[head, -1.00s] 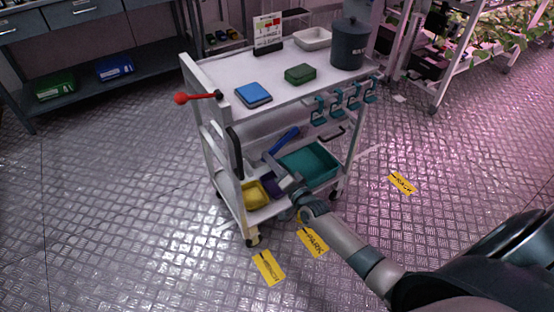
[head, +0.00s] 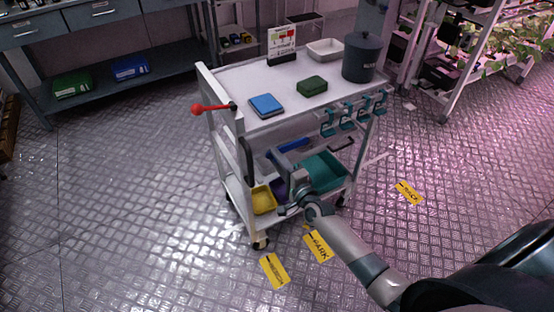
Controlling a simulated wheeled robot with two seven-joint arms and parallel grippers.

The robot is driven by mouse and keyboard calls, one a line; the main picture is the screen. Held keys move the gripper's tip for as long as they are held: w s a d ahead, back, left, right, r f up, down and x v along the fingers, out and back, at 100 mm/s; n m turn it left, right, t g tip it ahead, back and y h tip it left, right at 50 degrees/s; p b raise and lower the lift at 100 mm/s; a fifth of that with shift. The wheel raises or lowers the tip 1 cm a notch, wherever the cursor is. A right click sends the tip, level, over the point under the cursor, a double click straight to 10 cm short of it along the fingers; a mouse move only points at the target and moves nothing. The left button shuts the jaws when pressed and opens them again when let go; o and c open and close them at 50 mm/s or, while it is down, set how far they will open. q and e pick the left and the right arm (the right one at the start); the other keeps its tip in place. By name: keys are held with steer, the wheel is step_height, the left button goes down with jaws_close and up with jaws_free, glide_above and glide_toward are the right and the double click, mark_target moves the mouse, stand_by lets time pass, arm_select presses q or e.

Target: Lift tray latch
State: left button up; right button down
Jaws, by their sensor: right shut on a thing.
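The white cart (head: 228,150) stands in the middle of the view. A blue bar (head: 293,145) lies at a slant over its lower level, above a teal tray (head: 326,174); I take this bar for the latch. My right gripper (head: 274,156) reaches in at the cart's near left end and appears shut on the left end of the blue bar. The fingers and wrist hide part of the contact. A dark upright handle (head: 249,158) is just left of the gripper. My left gripper is out of view.
A yellow bin (head: 263,201) and a partly hidden purple bin sit beside the teal tray. A red-knobbed lever (head: 197,109) sticks out left. On top are a blue box (head: 266,105), green box (head: 312,85) and dark canister (head: 362,58). Floor left of the cart is clear.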

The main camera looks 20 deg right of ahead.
steer(key=shift+r, duration=0.1)
steer(key=c, duration=1.5)
jaws_free()
steer(key=shift+c, duration=0.2)
steer(key=shift+s, duration=0.15)
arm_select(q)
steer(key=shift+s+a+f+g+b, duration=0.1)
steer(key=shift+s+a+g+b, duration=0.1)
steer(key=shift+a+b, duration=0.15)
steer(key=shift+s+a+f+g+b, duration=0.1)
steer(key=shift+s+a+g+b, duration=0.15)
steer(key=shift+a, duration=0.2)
arm_select(e)
steer(key=s+d, duration=0.1)
steer(key=s, duration=1.6)
steer(key=shift+d, duration=0.25)
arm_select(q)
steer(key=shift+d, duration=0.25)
